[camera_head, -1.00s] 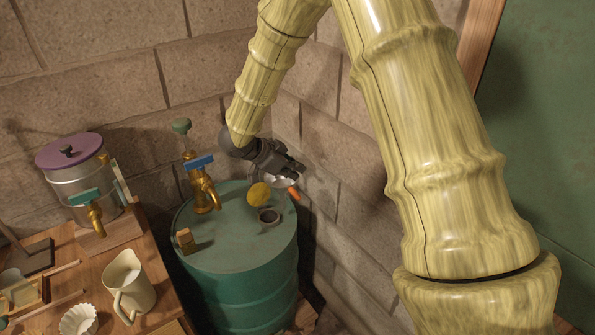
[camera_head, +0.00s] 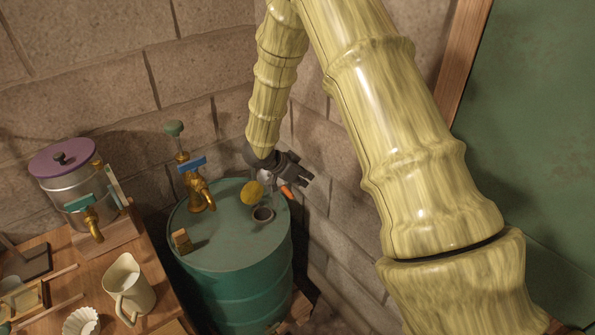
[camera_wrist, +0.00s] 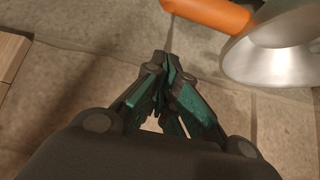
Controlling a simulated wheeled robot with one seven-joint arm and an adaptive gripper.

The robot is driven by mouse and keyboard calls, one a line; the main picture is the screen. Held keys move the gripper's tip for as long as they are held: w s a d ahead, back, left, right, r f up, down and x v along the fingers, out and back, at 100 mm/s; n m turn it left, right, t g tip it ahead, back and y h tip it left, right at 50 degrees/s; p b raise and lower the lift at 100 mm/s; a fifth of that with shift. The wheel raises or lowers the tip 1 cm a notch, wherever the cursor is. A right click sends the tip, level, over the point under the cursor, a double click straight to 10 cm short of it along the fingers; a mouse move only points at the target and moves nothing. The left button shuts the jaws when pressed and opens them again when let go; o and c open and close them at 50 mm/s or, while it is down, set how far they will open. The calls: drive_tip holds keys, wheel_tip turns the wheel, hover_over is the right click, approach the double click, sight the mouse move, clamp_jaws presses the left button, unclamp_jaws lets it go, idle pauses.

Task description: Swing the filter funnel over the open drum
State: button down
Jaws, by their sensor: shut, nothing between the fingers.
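The teal drum (camera_head: 232,240) stands beside the bench, with a short grey ring-shaped opening (camera_head: 263,214) on its lid. The filter funnel is a metal cone (camera_head: 266,176) with an orange handle (camera_head: 286,191), at the right rear edge of the drum, beside the opening rather than over it. My gripper (camera_head: 306,180) partly covers the funnel. In the wrist view my gripper (camera_wrist: 166,64) is shut and empty, pointing at the wall and floor side. The metal funnel (camera_wrist: 272,55) and orange handle (camera_wrist: 208,12) are at upper right there, apart from the fingers.
A yellow round piece (camera_head: 252,192) is near the opening. The bench at left holds a metal pot (camera_head: 72,190) and a cream jug (camera_head: 128,288). Block walls (camera_head: 340,215) close in behind and right.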

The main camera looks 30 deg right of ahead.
drive_tip(key=a, duration=0.1)
drive_tip(key=a+f+p, duration=0.1)
drive_tip(key=a, duration=0.1)
drive_tip(key=shift+a+p, duration=0.3)
drive_tip(key=shift+s+a+r, duration=0.1)
